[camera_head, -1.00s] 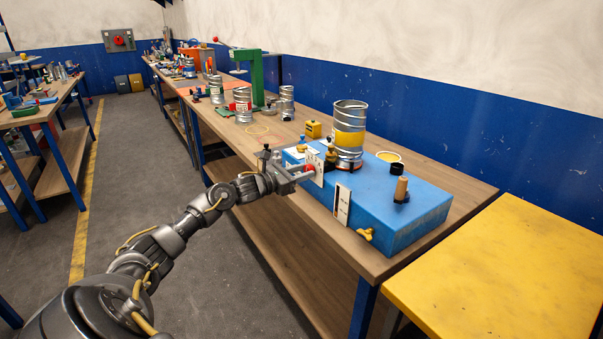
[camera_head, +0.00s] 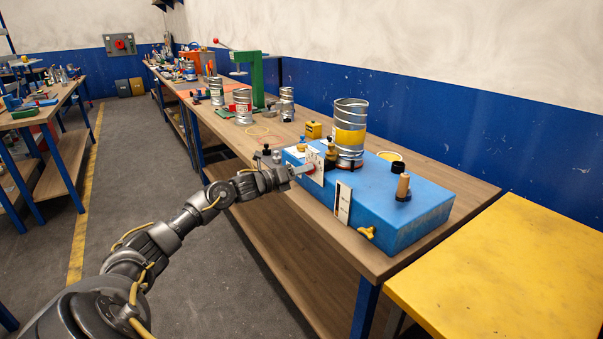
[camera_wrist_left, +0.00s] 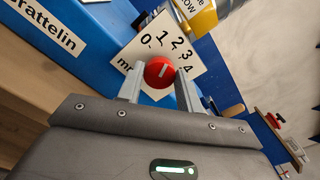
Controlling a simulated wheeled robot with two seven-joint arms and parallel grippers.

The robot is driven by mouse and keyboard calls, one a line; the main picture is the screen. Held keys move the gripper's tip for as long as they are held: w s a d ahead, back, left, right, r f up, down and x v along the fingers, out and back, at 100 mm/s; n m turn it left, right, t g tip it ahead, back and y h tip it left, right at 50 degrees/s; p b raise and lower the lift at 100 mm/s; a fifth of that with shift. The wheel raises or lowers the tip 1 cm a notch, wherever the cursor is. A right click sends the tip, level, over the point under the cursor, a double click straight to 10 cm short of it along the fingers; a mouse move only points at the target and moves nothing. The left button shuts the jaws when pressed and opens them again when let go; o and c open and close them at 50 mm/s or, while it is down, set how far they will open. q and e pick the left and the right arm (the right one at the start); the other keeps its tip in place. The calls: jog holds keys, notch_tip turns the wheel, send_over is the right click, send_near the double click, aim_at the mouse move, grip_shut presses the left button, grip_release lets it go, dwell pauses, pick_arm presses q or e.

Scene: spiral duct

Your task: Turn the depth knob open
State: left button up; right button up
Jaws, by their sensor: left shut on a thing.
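The depth knob (camera_wrist_left: 158,72) is round and red with a short white line on its face. It sits on a white dial plate (camera_wrist_left: 184,50) marked 0 to 4 and "mm", which also shows on the front of the blue machine (camera_head: 392,205) in the head view. The white line slants in the wrist view; I cannot tell exactly which number it points to. My left gripper (camera_wrist_left: 159,82) is shut on the knob, one finger on each side. In the head view, the left gripper (camera_head: 303,170) covers most of the knob. My right gripper is not in view.
A metal duct piece with a yellow band (camera_head: 350,138) stands upright on the machine. A yellow wing knob (camera_head: 366,232) and a white label plate (camera_head: 342,203) are on its front. The machine stands on a wooden bench (camera_head: 272,138). A yellow table (camera_head: 500,265) is at right.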

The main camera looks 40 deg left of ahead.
pick_arm(q)
jog(key=shift+d+f+n+p, duration=0.15)
jog(key=shift+n+p, duration=3.45)
jog(key=shift+n, duration=4.25)
jog(key=shift+d+f+n+p, duration=0.15)
jog(key=shift+n+p, duration=3.4)
jog(key=shift+n, duration=4.3)
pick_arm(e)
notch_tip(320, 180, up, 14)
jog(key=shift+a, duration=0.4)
pick_arm(q)
jog(key=shift+a, duration=0.1)
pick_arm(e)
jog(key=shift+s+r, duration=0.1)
